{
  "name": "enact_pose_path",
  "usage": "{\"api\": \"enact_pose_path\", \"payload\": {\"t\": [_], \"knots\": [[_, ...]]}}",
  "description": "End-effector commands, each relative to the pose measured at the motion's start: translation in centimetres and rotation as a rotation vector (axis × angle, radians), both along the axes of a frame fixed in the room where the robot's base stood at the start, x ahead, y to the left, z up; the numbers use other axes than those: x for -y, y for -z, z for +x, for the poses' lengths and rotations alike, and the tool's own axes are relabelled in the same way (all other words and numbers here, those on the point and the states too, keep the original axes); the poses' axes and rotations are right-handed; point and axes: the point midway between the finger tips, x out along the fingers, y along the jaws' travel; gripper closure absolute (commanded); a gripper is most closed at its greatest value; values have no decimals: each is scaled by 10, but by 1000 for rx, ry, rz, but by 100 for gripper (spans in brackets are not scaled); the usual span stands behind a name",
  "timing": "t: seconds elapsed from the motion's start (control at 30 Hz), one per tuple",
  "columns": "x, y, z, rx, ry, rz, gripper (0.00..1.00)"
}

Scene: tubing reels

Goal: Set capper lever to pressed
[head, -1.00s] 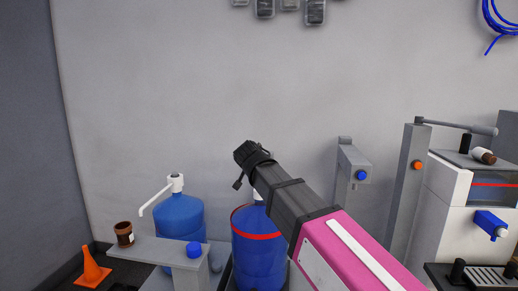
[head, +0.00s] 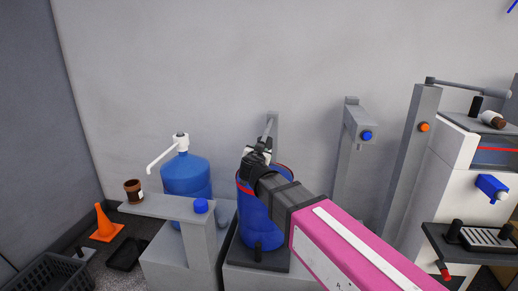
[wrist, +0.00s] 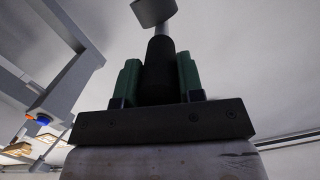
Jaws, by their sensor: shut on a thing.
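A thin grey rod (wrist: 166,40) runs from the handle up to a grey block (wrist: 153,11).
The blue jug (head: 258,222) with a red band stands under my gripper. Another jug (head: 187,175) with a white pump is left, behind a grey stand (head: 160,205). Grey posts (head: 359,130) (head: 410,150) and a white machine (head: 450,150) stand right. An orange cone (head: 105,222) is far left.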

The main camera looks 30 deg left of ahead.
Motion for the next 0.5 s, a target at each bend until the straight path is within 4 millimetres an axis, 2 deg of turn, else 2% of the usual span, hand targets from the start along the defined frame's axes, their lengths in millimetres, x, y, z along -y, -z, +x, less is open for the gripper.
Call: {"api": "enact_pose_path", "payload": {"t": [0.5], "knots": [[1, 9, 0, -1, 1, -3, 100]]}}
